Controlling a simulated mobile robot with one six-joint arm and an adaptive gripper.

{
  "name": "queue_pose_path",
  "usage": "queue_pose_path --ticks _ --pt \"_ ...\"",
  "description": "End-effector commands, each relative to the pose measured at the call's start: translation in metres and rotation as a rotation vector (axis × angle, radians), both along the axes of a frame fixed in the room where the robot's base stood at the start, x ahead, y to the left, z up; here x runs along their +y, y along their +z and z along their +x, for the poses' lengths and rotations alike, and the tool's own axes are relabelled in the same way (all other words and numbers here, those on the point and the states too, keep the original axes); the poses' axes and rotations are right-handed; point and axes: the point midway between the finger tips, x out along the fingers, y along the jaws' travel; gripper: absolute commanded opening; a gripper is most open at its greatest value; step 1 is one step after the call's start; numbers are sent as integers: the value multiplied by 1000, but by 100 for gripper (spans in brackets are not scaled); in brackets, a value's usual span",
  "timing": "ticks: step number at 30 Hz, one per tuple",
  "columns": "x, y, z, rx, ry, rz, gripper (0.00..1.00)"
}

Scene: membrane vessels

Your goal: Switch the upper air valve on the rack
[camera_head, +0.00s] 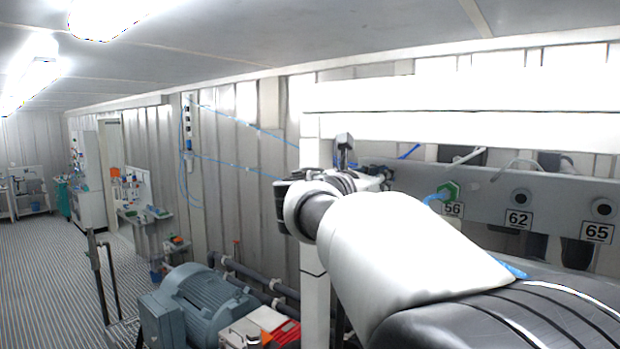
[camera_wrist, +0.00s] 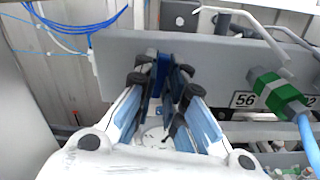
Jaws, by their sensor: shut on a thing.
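My gripper (camera_wrist: 163,80) reaches to the left end of the grey rack panel (camera_wrist: 120,60) in the wrist view. Its fingers are closed around a narrow blue piece (camera_wrist: 160,72) at the panel, which looks like the air valve's handle. The fingers hide most of it, so its turn position cannot be told. In the head view my gripper (camera_head: 372,177) is partly hidden behind my own wrist and arm, and the valve does not show clearly there.
A green fitting with a blue hose (camera_wrist: 280,92) sits right of my gripper, by label 56 (camera_wrist: 244,99). Labels 62 (camera_head: 518,219) and 65 (camera_head: 597,232) follow along the panel. A white upright post (camera_head: 314,270) and a grey-blue motor (camera_head: 195,305) stand left of my arm.

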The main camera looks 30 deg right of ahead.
Motion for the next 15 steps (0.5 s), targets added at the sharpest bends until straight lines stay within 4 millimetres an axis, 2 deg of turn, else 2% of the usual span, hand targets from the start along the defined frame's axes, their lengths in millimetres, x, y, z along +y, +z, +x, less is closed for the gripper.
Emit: queue_pose_path --ticks 15 --pt "0 -1 0 -23 0 8 0"
